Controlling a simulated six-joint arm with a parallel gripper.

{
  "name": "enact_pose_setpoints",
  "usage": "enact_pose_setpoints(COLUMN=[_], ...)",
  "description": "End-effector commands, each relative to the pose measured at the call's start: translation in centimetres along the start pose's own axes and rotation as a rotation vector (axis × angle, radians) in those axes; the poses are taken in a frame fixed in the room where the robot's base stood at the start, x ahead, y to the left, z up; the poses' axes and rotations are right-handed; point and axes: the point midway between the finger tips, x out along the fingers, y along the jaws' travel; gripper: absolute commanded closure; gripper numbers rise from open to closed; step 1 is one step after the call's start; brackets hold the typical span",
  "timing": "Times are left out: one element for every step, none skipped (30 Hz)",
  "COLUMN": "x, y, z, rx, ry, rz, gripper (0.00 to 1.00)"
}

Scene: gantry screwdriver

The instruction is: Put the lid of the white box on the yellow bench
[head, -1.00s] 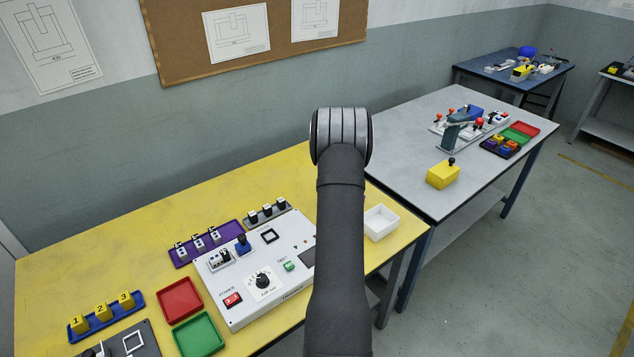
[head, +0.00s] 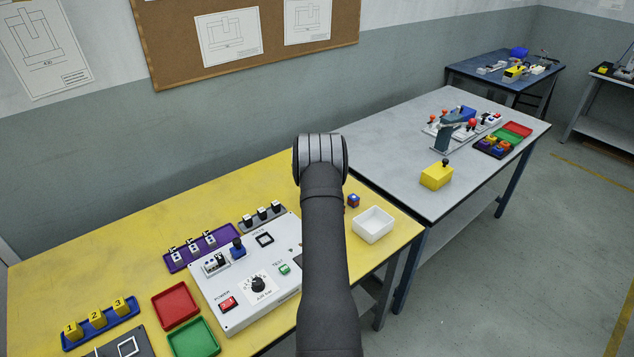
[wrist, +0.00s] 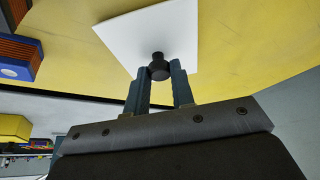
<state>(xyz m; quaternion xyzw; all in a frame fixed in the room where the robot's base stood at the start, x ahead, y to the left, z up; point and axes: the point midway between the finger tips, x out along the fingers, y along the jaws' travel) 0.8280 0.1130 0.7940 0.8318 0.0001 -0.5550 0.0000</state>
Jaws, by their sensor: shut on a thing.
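My gripper (wrist: 159,69) is shut on the black knob (wrist: 159,58) of a flat white lid (wrist: 135,33) in the wrist view. The yellow bench (wrist: 240,42) shows beyond the lid; I cannot tell whether the lid touches it. In the head view my arm hides the gripper and lid. The white box (head: 372,238) stands open and empty near the right end of the yellow bench (head: 115,235).
A white control panel (head: 240,315), a red tray (head: 176,304) and a green tray (head: 194,338) lie left of my arm. A grey bench (head: 400,180) with a yellow box (head: 436,176) adjoins at right.

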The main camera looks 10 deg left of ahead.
Motion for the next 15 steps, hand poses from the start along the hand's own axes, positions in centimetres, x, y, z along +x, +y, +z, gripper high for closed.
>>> enact_pose_setpoints(x=[0.15,0.25,0.31,0.28,0.27,0.27,0.27,0.27,0.26,0.26,0.26,0.26,0.25,0.23,0.15], y=[0.01,0.01,0.01,0.01,0.01,0.01,0.01,0.01,0.01,0.0,0.01,0.01,0.0,0.0,0.0], z=[0.08,0.12,0.15,0.13,0.14,0.14,0.14,0.13,0.13,0.13,0.13,0.13,0.13,0.11,0.07], rx=[0.0,0.0,0.0,0.0,0.0,0.0,0.0,0.0,0.0,0.0,0.0,0.0,0.0,0.0,0.0], ry=[-0.001,-0.001,-0.001,-0.001,-0.001,-0.001,-0.001,-0.001,-0.001,-0.001,-0.001,-0.001,-0.001,-0.001,0.0], rz=[0.0,0.0,0.0,0.0,0.0,0.0,0.0,0.0,0.0,0.0,0.0,0.0,0.0,0.0,0.0], gripper=[1.0,1.0,0.76,0.7,0.64,0.56,0.56,0.56,0.56,0.56,0.56,0.56,0.56,0.56,0.56])
